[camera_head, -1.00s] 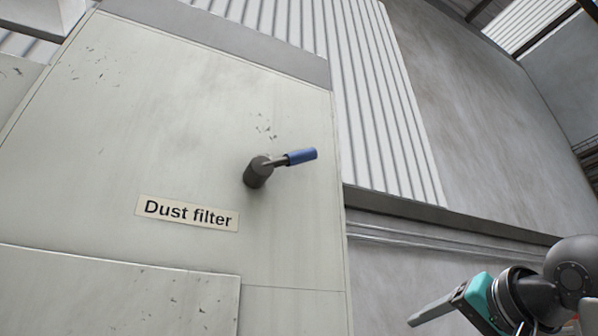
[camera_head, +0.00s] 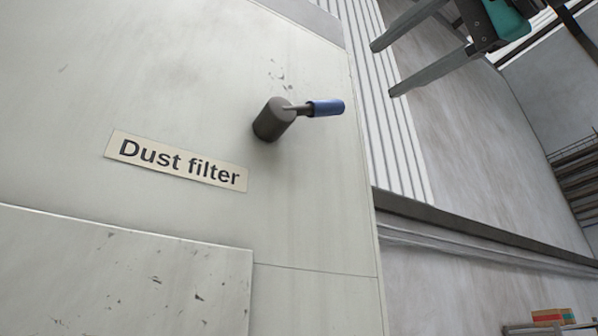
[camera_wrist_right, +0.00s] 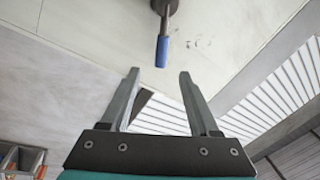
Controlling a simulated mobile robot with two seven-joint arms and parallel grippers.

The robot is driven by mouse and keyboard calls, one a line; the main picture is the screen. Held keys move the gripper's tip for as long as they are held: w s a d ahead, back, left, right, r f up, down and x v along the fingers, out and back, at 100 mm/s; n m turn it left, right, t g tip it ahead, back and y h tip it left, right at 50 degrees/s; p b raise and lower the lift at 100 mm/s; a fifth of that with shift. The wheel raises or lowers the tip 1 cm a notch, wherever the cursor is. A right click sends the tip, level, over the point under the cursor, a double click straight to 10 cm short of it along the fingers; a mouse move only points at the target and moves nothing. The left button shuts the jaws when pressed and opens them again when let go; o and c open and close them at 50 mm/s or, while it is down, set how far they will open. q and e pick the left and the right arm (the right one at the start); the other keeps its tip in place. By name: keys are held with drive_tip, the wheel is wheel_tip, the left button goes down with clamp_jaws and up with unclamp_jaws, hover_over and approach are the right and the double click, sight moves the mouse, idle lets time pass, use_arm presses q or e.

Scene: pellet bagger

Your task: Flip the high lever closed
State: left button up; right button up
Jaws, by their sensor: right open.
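The lever has a dark round hub (camera_head: 273,119) on the pale cabinet face and a short arm with a blue grip (camera_head: 325,107) pointing right in the head view. A label reading "Dust filter" (camera_head: 176,160) is below and left of it. My right gripper (camera_head: 379,69) is open and empty, up and right of the blue grip, apart from it. In the right wrist view the blue grip (camera_wrist_right: 162,51) is beyond the two spread fingertips (camera_wrist_right: 160,73), between their lines and not touched. My left gripper is not in view.
The cabinet's panel (camera_head: 120,275) covers the left and lower left. Ribbed white wall cladding (camera_head: 395,140) and a grey wall (camera_head: 470,140) are to the right. A shelf with a small red box (camera_head: 553,315) is far off at lower right.

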sight(329, 104)
drive_tip(key=p+x, duration=0.2)
drive_tip(key=x, duration=0.2)
drive_tip(key=p+x, duration=0.2)
drive_tip(key=x, duration=0.2)
drive_tip(key=p+x, duration=0.2)
drive_tip(key=x, duration=0.3)
drive_tip(key=shift+s+a+r, duration=0.1)
drive_tip(key=shift+r, duration=0.2)
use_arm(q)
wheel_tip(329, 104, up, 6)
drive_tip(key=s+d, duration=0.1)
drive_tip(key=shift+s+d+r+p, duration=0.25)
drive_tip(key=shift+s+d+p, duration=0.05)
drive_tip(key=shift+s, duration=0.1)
use_arm(e)
drive_tip(key=shift+x, duration=0.8)
drive_tip(key=shift+f, duration=0.15)
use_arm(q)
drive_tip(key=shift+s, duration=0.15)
use_arm(e)
clamp_jaws()
